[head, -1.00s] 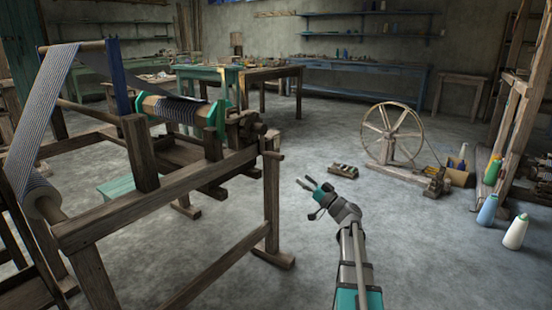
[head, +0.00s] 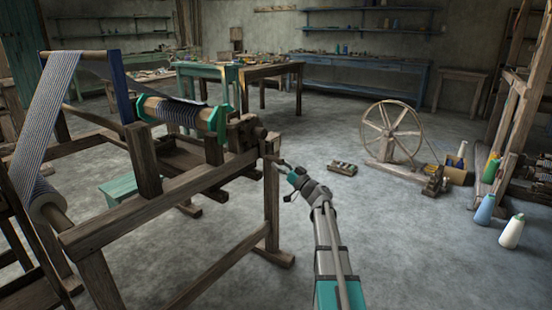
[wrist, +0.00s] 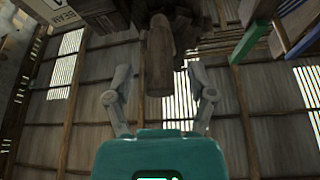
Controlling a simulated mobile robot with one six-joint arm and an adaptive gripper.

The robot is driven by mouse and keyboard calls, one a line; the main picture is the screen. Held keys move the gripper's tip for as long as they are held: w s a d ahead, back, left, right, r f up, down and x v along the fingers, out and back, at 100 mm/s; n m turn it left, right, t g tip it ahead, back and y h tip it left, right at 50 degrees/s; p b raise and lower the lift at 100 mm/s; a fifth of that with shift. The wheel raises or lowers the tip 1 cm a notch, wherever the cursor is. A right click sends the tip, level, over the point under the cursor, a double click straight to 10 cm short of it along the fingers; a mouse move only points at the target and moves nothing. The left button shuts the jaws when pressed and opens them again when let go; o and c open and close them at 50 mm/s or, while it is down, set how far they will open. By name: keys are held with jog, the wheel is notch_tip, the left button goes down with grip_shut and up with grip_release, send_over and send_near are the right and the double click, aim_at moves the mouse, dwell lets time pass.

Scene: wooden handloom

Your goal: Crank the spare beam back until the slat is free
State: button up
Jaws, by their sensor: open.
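The beam (head: 176,114) with green end flanges and striped thread lies across the wooden loom in the head view. Its crank (head: 268,143) is at the loom's right end, with a short wooden handle. In the wrist view the rounded wooden handle (wrist: 158,65) stands between my two fingers. My gripper (head: 281,164) is open around or just short of the handle, at the loom's right post; it also shows in the wrist view (wrist: 158,88), with a gap on each side of the handle. I cannot pick out the slat for certain.
The loom's right post (head: 272,205) stands close to my gripper. A small wooden block (head: 343,168) lies on the floor to the right, before a spinning wheel (head: 391,132). The floor between is clear.

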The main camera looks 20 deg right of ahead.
jog(key=shift+x, duration=1.2)
grip_shut()
